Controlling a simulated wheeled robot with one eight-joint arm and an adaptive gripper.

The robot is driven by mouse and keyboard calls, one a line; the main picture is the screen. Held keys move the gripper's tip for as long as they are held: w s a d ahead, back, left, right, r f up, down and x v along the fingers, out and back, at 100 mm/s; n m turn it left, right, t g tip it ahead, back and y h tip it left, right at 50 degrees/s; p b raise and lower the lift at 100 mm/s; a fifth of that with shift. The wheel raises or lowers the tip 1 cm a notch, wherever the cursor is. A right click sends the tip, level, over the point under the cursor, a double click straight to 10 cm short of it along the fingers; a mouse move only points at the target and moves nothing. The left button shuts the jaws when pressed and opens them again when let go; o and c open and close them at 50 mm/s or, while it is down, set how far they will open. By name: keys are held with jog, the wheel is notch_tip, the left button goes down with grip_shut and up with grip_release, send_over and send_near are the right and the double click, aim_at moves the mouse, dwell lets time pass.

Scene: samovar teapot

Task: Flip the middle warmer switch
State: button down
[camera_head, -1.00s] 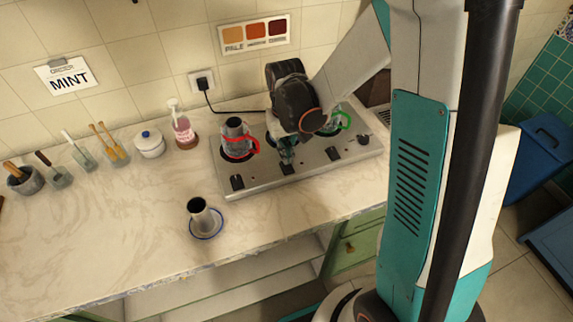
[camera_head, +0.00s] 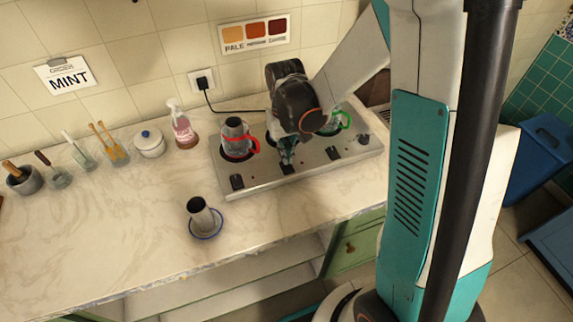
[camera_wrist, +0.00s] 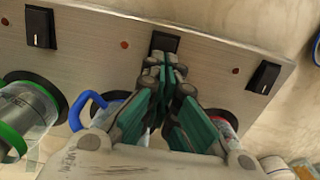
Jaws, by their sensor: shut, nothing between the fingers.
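The warmer (camera_head: 262,181) is a flat metal panel with a row of dark switches along its front edge. The middle switch (camera_head: 288,170) shows just below my gripper (camera_head: 287,158). In the wrist view the middle switch (camera_wrist: 165,41) is at the top centre, partly covered by the fingertips of my gripper (camera_wrist: 166,62). The fingers are shut and empty. They are at or very near the switch; contact is unclear. The outer switches are the left one (camera_head: 237,182) and the right one (camera_head: 333,153). I cannot tell which way the middle switch is tipped.
A red-handled pot (camera_head: 236,144) and a green-handled pot (camera_head: 333,123) stand on the warmer. A blue handle (camera_wrist: 84,108) shows between them, beside my gripper. The counter's front left is clear.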

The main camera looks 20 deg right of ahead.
jog(key=shift+f+b, duration=0.75)
jog(key=shift+f, duration=0.2)
dwell(0.4)
jog(key=shift+r+p, duration=2.4)
jog(key=shift+r, duration=1.15)
jog(key=shift+s+r, duration=0.1)
jog(key=shift+r, duration=0.1)
jog(key=s+r+t+b, duration=0.2)
jog(key=s+r+t, duration=0.5)
jog(key=s+r, duration=0.7)
jog(key=shift+s+b, duration=0.3)
jog(key=shift+s, duration=0.1)
